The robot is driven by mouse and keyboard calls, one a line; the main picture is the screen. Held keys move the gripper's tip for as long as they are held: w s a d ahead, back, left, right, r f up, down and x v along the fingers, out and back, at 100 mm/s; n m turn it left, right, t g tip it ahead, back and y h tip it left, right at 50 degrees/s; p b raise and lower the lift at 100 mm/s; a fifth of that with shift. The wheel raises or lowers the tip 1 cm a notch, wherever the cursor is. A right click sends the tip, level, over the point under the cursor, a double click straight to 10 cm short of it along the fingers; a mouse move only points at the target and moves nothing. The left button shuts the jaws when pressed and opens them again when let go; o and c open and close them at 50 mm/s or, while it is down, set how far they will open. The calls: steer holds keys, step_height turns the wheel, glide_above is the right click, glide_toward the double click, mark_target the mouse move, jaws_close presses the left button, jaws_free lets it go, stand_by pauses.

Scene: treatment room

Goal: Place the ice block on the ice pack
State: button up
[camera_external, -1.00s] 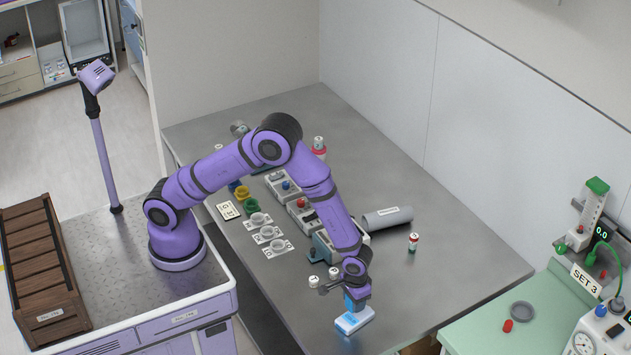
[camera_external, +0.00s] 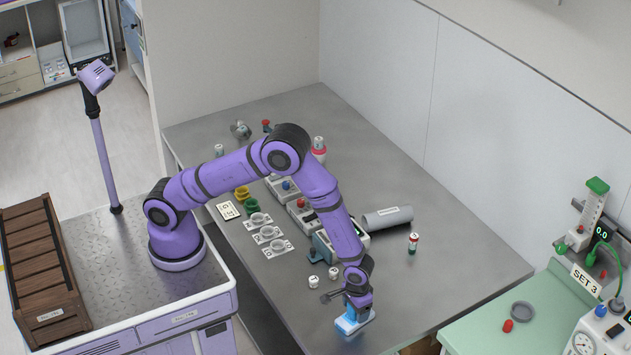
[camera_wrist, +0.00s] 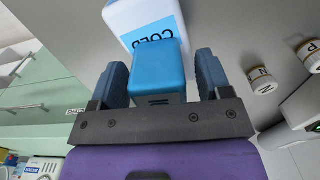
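The ice block (camera_wrist: 160,68) is a small blue block. In the wrist view it stands between the two fingers of my gripper (camera_wrist: 164,78), with a visible gap on the right and little or none on the left. The fingers look open around it. The ice pack (camera_wrist: 146,16) is white with a light-blue label and lies on the table under and beyond the block. In the external view the ice pack (camera_external: 346,327) is near the table's front edge, my gripper (camera_external: 355,308) directly above it. The block appears to rest on the pack, though the contact is partly hidden.
Two small white-capped vials (camera_external: 324,278) stand left of my gripper. A grey cylinder (camera_external: 387,217) and a red-and-green vial (camera_external: 413,244) lie farther back. Ring holders (camera_external: 267,234) sit to the left. The table right of the gripper is clear.

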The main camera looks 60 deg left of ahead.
step_height(320, 180, up, 12)
steer(key=w+a+r+t, duration=0.1)
steer(key=w+a+r, duration=0.2)
steer(key=a+r, duration=1)
steer(key=s+a+r+t, duration=0.1)
steer(key=s+a+r, duration=0.2)
steer(key=a+r, duration=0.45)
steer(key=s+a+r+t, duration=0.1)
steer(key=s+a+r, duration=0.2)
steer(key=a+r, duration=0.5)
steer(key=s+a+r+t, duration=0.2)
steer(key=s+a, duration=1.2)
steer(key=s, duration=0.3)
steer(key=shift+s+a+r, duration=0.25)
steer(key=shift+a+r, duration=0.1)
steer(key=shift+r, duration=0.05)
